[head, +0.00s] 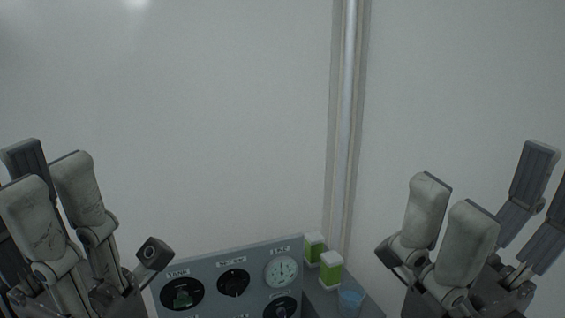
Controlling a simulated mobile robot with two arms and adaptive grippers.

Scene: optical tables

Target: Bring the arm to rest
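My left gripper (48,168) stands at the lower left of the head view, with its fingers upright. Two pale finger backs show, with dark finger parts behind them at the picture's edge. It looks open and holds nothing that I can see. My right gripper (488,185) stands at the lower right, fingers also upright. Its pale fingers and dark fingers are well apart, so it is open and empty. The lower parts of both arms are cut off by the frame.
A grey panel (208,272) with dark knobs and a round gauge (281,271) stands low between the grippers. A pale wall with vertical pipes (348,120) rises behind.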

